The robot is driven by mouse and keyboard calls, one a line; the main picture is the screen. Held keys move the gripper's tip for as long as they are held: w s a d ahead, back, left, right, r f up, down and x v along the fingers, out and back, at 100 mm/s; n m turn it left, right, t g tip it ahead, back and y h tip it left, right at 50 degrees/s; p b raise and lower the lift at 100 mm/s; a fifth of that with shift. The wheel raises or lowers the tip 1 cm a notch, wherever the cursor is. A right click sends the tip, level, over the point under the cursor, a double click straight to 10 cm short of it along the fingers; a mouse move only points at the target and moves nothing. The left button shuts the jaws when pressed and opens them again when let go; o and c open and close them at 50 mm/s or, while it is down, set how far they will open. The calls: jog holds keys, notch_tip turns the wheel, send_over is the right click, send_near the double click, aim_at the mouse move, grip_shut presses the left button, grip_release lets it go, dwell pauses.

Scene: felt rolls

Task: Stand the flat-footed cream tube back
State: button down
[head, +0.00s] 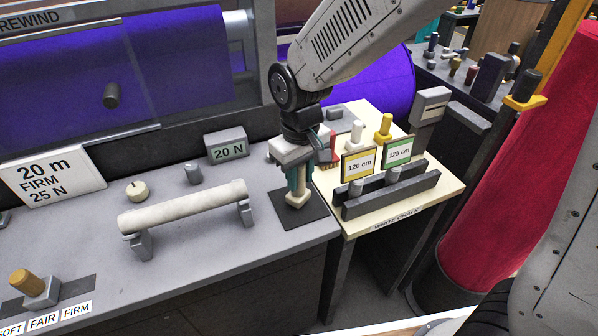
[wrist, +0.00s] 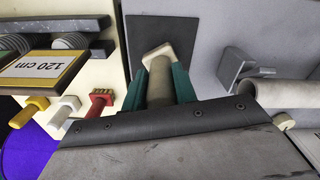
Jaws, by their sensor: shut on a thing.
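The cream tube with a flat square foot (head: 297,199) is in my gripper (head: 298,184), upright over a dark square pad (head: 284,213) at the right end of the grey bench. The gripper's green fingers are shut on its shaft and hide most of it. In the wrist view the tube's shaft (wrist: 160,86) runs between the fingers to the pale square foot (wrist: 158,52), over the dark pad (wrist: 201,50). I cannot tell whether the foot touches the pad.
A long cream roll (head: 185,206) lies on two grey cradles left of the pad. A "20 N" sign (head: 228,146) stands behind. To the right, a pale table (head: 418,205) holds a dark rack (head: 390,190), "120 cm" (head: 359,163) and "125 cm" (head: 397,152) cards, and pegs.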

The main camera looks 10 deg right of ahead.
jog(key=shift+f, duration=0.45)
dwell(0.4)
jog(key=c, duration=1)
grip_release()
jog(key=shift+c, duration=0.2)
notch_tip(320, 180, up, 8)
jog(key=shift+f, duration=0.1)
